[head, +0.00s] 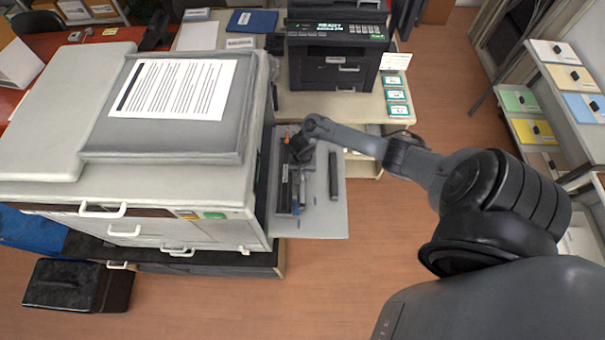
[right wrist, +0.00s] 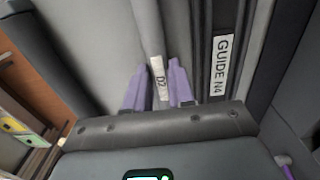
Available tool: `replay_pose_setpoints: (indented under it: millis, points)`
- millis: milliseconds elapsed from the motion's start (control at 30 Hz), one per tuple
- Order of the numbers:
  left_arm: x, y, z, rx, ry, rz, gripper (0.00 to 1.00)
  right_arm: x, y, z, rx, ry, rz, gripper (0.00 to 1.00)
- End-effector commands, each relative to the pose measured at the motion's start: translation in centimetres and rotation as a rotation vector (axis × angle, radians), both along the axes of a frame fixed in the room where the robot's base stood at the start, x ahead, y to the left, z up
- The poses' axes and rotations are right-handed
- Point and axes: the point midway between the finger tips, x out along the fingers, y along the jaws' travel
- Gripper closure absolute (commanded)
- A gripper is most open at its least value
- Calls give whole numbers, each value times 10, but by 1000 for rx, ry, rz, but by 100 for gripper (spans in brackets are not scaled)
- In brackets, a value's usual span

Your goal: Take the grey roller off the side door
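The side door (head: 322,218) is a light grey panel folded out flat at the right of the large copier (head: 225,180). The grey roller (right wrist: 148,22), a long light-grey bar with a white "D2" label, runs between the purple fingertips of my right gripper (right wrist: 158,80). Both fingers lie close against its sides, and the gripper looks shut on it. In the head view my right gripper (head: 300,172) is low over the door, hiding much of the roller. A black unit labelled "GUIDE N4" (right wrist: 217,60) lies close beside the roller. My left gripper is not in view.
A separate dark bar (head: 333,175) lies on the door to the right of my gripper. A black printer (head: 335,65) stands on the beige table (head: 280,105) behind. A shelf of coloured trays (head: 570,75) is at the far right. The floor in front of the door is clear.

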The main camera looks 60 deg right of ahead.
Motion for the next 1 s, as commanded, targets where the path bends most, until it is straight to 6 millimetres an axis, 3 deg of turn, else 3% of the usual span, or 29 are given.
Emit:
replay_pose_setpoints:
  millis: [33, 133, 567, 767, 900, 1000]
  points:
    - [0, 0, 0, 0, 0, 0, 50, 0, 0, 0, 0, 0, 0, 87]
    - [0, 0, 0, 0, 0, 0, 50, 0, 0, 0, 0, 0, 0, 100]
    - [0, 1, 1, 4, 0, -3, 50, 0, 0, 5, 0, 0, 0, 100]
    - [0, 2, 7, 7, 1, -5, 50, 0, -1, 23, -1, 0, 1, 100]
    - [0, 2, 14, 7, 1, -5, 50, 1, 0, 46, 0, -2, 1, 100]
    - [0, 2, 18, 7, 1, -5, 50, -20, -11, 54, -3, 3, 0, 100]
